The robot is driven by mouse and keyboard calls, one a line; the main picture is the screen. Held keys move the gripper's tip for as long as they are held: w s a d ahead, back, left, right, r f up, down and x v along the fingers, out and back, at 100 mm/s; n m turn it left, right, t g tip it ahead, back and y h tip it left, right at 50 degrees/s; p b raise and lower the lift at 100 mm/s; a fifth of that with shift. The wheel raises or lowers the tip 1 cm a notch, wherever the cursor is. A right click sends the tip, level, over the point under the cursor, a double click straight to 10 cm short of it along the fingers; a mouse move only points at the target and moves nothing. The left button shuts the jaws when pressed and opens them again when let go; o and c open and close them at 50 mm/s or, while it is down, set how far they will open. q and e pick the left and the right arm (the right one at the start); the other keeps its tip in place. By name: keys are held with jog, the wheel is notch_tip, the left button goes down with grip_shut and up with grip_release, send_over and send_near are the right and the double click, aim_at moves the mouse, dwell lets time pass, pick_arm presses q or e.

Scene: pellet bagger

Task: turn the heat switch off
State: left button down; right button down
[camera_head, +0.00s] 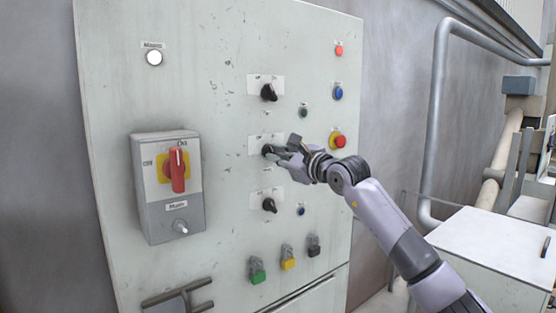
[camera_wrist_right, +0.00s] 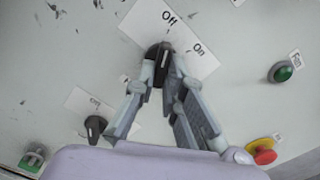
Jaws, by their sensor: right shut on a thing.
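The black rotary switch (camera_head: 265,150) in the middle of three stacked switches on the cabinet has my right gripper (camera_head: 275,152) at it. In the right wrist view this switch (camera_wrist_right: 153,50) sits between the two fingertips of my right gripper (camera_wrist_right: 163,75), which is shut on it. Its plate (camera_wrist_right: 200,62) reads "Off" and "On". The switch's white line seems to point up towards "Off", but the fingers cover part of the knob. The name that would mark it as the heat switch is not readable. My left gripper is not in view.
Similar black switches sit above (camera_head: 269,92) and below (camera_head: 269,205) on the cabinet (camera_head: 220,60). A red and yellow stop button (camera_head: 338,141) is close to my right wrist. A main switch box (camera_head: 170,205) with a red handle juts out at left.

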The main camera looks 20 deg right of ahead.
dwell(0.5)
jog(key=c, duration=1.7)
grip_release()
jog(key=shift+o, duration=0.2)
jog(key=shift+s+d, duration=0.1)
jog(key=shift+s, duration=0.05)
jog(key=v, duration=1.1)
jog(key=shift+s, duration=0.4)
jog(key=shift+d, duration=0.1)
